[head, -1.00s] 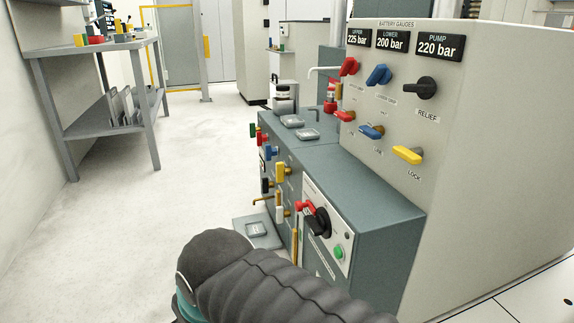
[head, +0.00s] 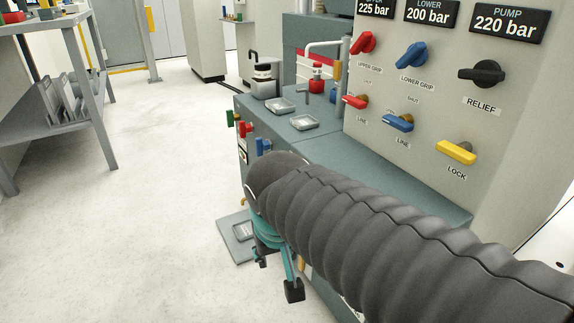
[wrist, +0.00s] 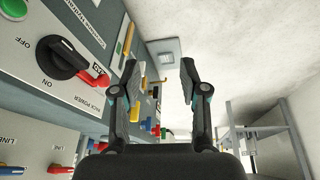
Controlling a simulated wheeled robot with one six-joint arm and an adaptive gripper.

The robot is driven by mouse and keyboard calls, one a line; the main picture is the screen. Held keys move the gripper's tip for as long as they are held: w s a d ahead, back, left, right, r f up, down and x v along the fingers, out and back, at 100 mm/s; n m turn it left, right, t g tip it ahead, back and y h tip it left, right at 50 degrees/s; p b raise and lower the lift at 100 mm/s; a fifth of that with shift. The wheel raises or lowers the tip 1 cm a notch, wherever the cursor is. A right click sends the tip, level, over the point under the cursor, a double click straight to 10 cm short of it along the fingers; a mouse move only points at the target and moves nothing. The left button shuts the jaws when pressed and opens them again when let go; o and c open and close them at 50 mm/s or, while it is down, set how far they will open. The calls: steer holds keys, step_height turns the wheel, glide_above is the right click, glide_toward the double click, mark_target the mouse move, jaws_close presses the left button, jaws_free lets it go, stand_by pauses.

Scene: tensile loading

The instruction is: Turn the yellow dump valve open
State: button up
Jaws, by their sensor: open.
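My gripper (wrist: 158,68) is open and empty in the wrist view, its two black fingers apart. In the head view my gripper (head: 276,275) hangs beside the front of the green-grey cabinet, partly behind my dark ribbed arm. In the wrist view a long yellow handle (wrist: 129,38) stands on the cabinet front, just left of the left fingertip and apart from it. No readable label marks a dump valve, so I cannot tell whether this is it. Another yellow handle (head: 456,152) on the upper panel is labelled LOCK. My arm hides much of the cabinet front in the head view.
A black rotary switch with a red tab (wrist: 62,58) and a green button (wrist: 13,8) are left of my gripper. Red (head: 246,130) and blue (head: 263,146) handles project from the cabinet. A grey shelf (head: 60,122) stands left. The floor between is clear.

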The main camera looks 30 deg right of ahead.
steer(key=w+d+m+g+h+p, duration=0.25)
steer(key=w+d+m+h, duration=0.2)
steer(key=w, duration=0.45)
steer(key=w+d+m+g+h+p, duration=0.1)
steer(key=w+d+m+g+h, duration=0.3)
steer(key=w, duration=0.5)
steer(key=w+a+f+m+t+h+p, duration=0.2)
steer(key=w+f+m+h, duration=0.2)
steer(key=w, duration=0.4)
steer(key=w+a+f+m+t+h+p, duration=0.1)
steer(key=w+a+f+m+h, duration=0.25)
steer(key=w, duration=0.45)
steer(key=shift+h, duration=0.3)
steer(key=d, duration=0.5)
steer(key=d+p, duration=0.1)
steer(key=d, duration=0.8)
steer(key=shift+w+d+f, duration=0.3)
steer(key=shift+w+f, duration=0.05)
steer(key=shift+w, duration=0.05)
jaws_close()
